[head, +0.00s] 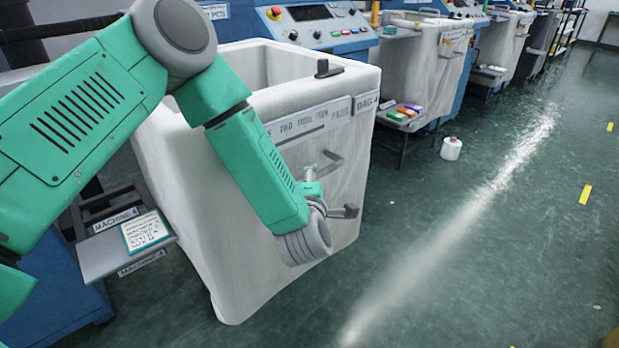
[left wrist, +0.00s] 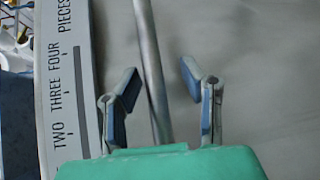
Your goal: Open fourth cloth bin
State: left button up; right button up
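The fourth cloth bin (head: 190,215) is a tall whitish box with an open top, labelled BAG 4 (head: 366,102). A label strip on its front reads TWO THREE FOUR PIECES (left wrist: 65,75) in the left wrist view. My left gripper (head: 339,186) is at the bin's front, below the strip. In the left wrist view its two blue-padded fingers (left wrist: 160,85) are spread apart, with a grey metal handle bar (left wrist: 148,50) running between them. I see a gap on both sides of the bar; depth and contact are unclear. My right gripper is in neither view.
A small shelf (head: 110,255) marked MACHINE 4 stands left of the bin. Blue machines (head: 335,35) line the back. Another white bin (head: 425,60) and a tray of coloured items (head: 400,115) are farther along.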

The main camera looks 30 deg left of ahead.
pick_arm(q)
jog(key=shift+d+r, duration=0.1)
jog(key=shift+s, duration=0.15)
jog(key=v, duration=1.1)
jog(key=shift+s, duration=0.25)
jog(key=shift+d, duration=0.1)
